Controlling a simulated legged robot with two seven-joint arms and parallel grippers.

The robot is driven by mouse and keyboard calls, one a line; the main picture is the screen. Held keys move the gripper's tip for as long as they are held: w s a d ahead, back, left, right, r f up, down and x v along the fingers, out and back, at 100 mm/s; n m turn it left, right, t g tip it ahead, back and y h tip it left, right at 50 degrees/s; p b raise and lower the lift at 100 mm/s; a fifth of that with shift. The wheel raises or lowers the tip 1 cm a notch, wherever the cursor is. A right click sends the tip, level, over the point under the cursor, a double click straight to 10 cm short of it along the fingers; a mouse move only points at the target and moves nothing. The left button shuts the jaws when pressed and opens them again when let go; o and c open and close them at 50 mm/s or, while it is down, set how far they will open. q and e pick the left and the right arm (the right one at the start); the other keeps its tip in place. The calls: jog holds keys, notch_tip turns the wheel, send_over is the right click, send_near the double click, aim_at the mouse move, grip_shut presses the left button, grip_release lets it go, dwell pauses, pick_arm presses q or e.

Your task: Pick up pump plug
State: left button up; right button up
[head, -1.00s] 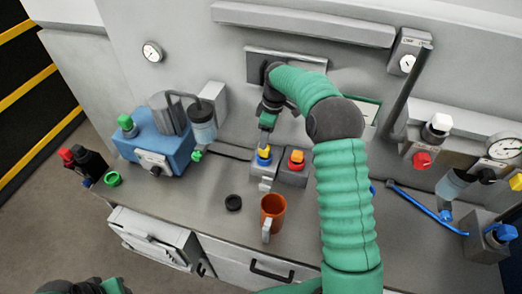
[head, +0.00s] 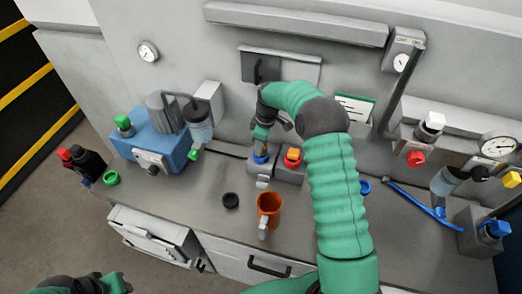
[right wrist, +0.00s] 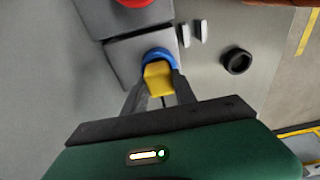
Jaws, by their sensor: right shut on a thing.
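The yellow plug (right wrist: 158,78), which I take for the pump plug, sits at a blue ring (right wrist: 158,54) on a grey block. My right gripper (right wrist: 158,92) is shut on the yellow plug, one finger on each side. In the head view my right gripper (head: 261,145) comes down over the block and mostly hides the plug; the blue ring (head: 261,158) shows below it. I cannot tell whether the plug is still seated. Part of my left gripper (head: 112,284) shows at the bottom left edge; its jaws cannot be made out.
An orange mug (head: 268,208) and a black ring (head: 230,200) are in front. A blue pump (head: 160,145) stands to the left, a blue hose (head: 410,200) lies to the right.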

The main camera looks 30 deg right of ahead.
jog(key=shift+s+d, duration=0.1)
jog(key=shift+d, duration=0.05)
jog(key=shift+c, duration=1.1)
grip_shut()
jog(key=shift+r, duration=0.25)
jog(key=r+b, duration=0.1)
jog(key=a+r, duration=0.1)
jog(key=shift+s+r+b, duration=0.15)
jog(key=shift+r+b, duration=0.2)
jog(key=shift+r, duration=0.05)
jog(key=s+a+r+b, duration=0.1)
jog(key=s+a+b, duration=0.15)
jog(key=a, duration=0.45)
jog(key=s+a+r+b, duration=0.1)
jog(key=s+a, duration=0.2)
jog(key=a, duration=0.4)
notch_tip(320, 180, up, 7)
jog(key=p, duration=0.7)
jog(key=shift+f, duration=0.15)
